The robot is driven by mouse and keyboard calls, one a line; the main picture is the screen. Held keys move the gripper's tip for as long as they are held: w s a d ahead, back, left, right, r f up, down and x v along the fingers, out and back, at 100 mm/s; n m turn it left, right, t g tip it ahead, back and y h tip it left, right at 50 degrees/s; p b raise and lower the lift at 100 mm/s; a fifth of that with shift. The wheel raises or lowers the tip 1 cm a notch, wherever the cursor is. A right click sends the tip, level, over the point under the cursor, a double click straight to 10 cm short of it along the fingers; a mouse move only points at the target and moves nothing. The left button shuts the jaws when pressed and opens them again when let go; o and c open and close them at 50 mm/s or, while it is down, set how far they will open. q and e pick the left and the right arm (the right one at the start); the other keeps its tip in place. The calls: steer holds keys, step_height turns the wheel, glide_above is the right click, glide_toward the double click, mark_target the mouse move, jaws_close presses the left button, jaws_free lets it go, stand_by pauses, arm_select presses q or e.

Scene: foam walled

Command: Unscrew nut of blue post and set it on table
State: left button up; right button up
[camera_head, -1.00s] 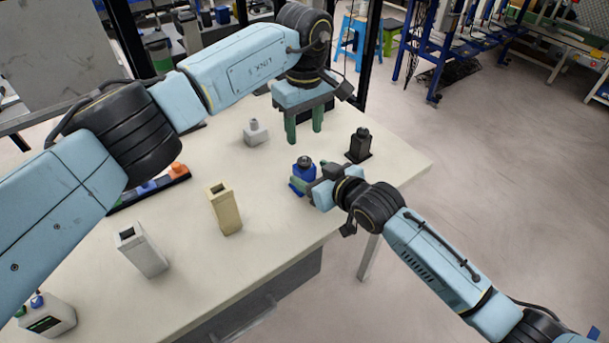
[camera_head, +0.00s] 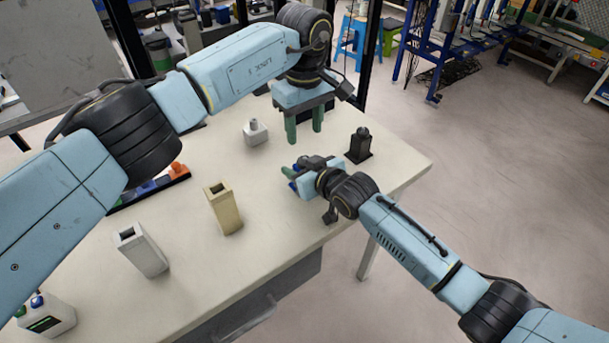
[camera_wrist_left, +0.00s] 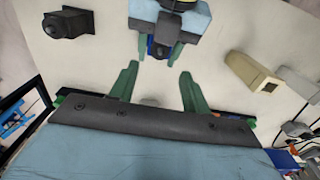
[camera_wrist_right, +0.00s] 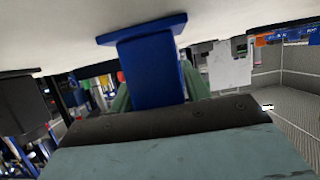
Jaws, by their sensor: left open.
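The blue post (camera_head: 293,186) stands on the table, mostly covered by my right gripper (camera_head: 291,170) in the head view. In the right wrist view the blue post (camera_wrist_right: 155,70) fills the space between the green fingers; contact is unclear. In the left wrist view the fingers of my right gripper (camera_wrist_left: 160,46) flank the post, with a dark round nut (camera_wrist_left: 162,50) at its top. My left gripper (camera_head: 305,136) is open and empty, pointing down above the table behind the post. Its spread fingers (camera_wrist_left: 160,72) also show in the left wrist view, short of the post.
A black post (camera_head: 360,145) stands right of the blue one. A grey-white post (camera_head: 255,132), a beige block (camera_head: 223,208) and a white block (camera_head: 143,250) stand on the table (camera_head: 270,210). A dark tray (camera_head: 150,192) lies left. Bare tabletop lies between these.

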mark_target(305, 157)
arm_select(q)
steer(key=shift+r, duration=0.1)
arm_select(e)
jaws_close()
arm_select(q)
steer(key=shift+f, duration=4)
steer(key=c, duration=0.9)
steer(key=o, duration=1)
